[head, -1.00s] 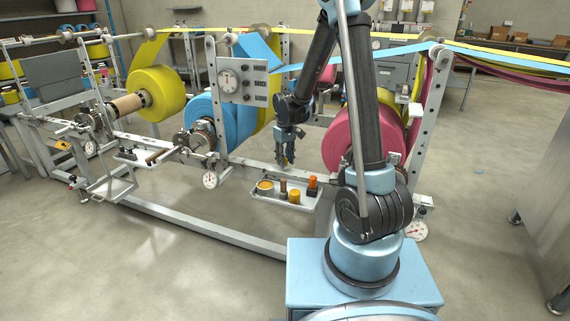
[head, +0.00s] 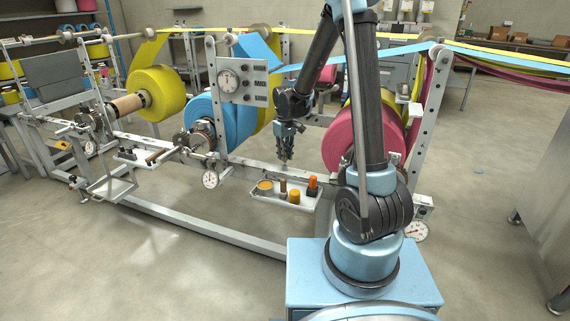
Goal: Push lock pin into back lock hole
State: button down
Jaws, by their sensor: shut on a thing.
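My gripper (head: 285,156) points down over the frame's lower beam, between the blue roll and the pink roll. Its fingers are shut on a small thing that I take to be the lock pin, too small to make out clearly. The fingertips are just above the beam and behind the tray; I cannot tell whether they touch the beam. The back lock hole cannot be made out at this size.
A white tray (head: 262,197) with an orange-capped item (head: 313,182), a yellow jar (head: 294,197) and small pots hangs in front of the beam. The blue roll (head: 203,112) is left, the pink roll (head: 350,137) right. A dial panel (head: 242,82) stands left of my arm.

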jog(key=shift+r, duration=1.4)
jog(key=c, duration=2.2)
grip_release()
grip_shut()
jog(key=shift+d, duration=0.1)
jog(key=shift+s+d+r, duration=2.45)
jog(key=shift+s+d, duration=0.95)
jog(key=shift+d, duration=2.75)
jog(key=shift+s+d+r, duration=2.4)
jog(key=shift+s+d, duration=0.95)
jog(key=shift+d, duration=2.75)
jog(key=shift+s+d+r, duration=2.45)
jog(key=shift+s+d, duration=0.95)
jog(key=shift+d, duration=2.75)
